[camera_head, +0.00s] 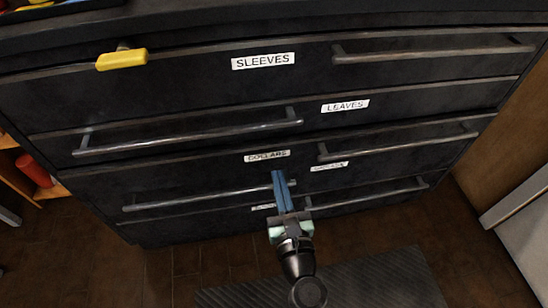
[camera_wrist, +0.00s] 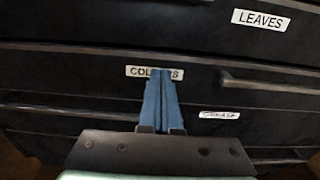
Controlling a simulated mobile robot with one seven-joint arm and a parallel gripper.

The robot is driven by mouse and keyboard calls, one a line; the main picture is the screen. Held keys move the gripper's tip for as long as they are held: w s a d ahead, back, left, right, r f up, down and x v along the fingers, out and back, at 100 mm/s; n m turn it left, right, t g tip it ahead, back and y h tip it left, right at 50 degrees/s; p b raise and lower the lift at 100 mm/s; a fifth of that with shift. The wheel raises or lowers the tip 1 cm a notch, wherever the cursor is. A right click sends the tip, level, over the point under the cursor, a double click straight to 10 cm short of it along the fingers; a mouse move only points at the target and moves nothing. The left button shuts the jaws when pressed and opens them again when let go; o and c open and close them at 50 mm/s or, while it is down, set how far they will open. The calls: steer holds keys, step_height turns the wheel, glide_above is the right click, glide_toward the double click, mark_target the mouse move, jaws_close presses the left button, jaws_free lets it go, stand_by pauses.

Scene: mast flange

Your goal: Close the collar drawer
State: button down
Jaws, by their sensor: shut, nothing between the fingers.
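The collar drawer is a dark front with a white COLLARS label (camera_head: 267,156), low in the middle of the cabinet in the head view. The label also shows in the wrist view (camera_wrist: 137,71), partly hidden by my fingers. My gripper (camera_head: 278,174) has two blue fingers held together, with nothing between them. It points at the drawer front, with the fingertips just below the label in the head view and over it in the wrist view (camera_wrist: 161,74). I cannot tell whether the fingertips touch the front, or how far the drawer stands out.
Neighbouring drawers carry SLEEVES (camera_head: 263,61) and LEAVES (camera_head: 345,106) labels. Metal bar handles stick out, one low on the left (camera_head: 200,197) and one on the right (camera_head: 400,143). A yellow handle (camera_head: 122,60) is at upper left. A dark ribbed mat (camera_head: 385,282) lies on the floor.

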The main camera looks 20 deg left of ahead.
mark_target(270, 145)
steer(key=b+x, duration=0.1)
steer(key=x, duration=0.6)
steer(key=shift+w, duration=0.1)
steer(key=shift+x, duration=1.1)
steer(key=shift+r, duration=0.2)
